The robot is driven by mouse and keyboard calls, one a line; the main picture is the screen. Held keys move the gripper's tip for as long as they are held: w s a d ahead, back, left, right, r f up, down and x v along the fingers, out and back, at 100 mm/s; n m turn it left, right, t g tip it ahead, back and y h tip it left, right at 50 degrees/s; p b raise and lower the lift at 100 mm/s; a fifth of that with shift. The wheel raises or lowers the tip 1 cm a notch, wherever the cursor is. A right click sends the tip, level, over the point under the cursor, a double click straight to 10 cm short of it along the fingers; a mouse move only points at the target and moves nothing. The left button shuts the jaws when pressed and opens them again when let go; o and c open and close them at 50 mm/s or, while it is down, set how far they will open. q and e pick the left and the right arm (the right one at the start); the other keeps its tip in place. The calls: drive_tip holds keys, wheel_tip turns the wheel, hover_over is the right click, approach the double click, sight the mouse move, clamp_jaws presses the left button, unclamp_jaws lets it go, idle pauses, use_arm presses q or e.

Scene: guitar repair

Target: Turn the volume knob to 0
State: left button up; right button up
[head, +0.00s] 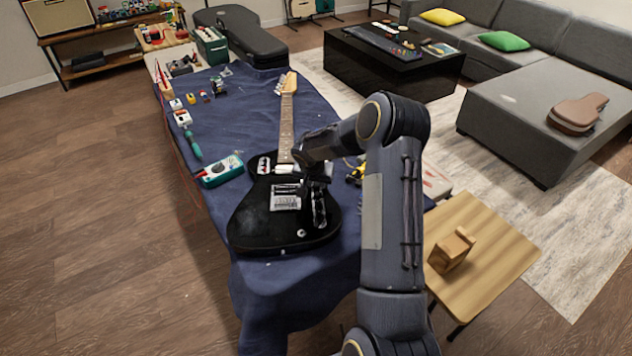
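The black electric guitar (265,222) lies face up on the blue cloth, its neck (286,125) pointing to the back. A shiny control plate (319,212) runs along the right side of its body. The knobs on it are too small to tell apart, and I cannot read the volume setting. My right gripper (314,182) points down over the far end of this plate. The wrist and dark fingers hide that area, so contact with a knob and finger opening cannot be told. My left gripper is out of view.
A teal multimeter (220,171) and a green-handled tool (193,146) lie left of the guitar. Yellow-black pliers (356,172) lie right of it, beside my arm. A wooden side table (500,238) with a wooden block (451,250) stands at right. Bare cloth lies left of the neck.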

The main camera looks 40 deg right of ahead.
clamp_jaws()
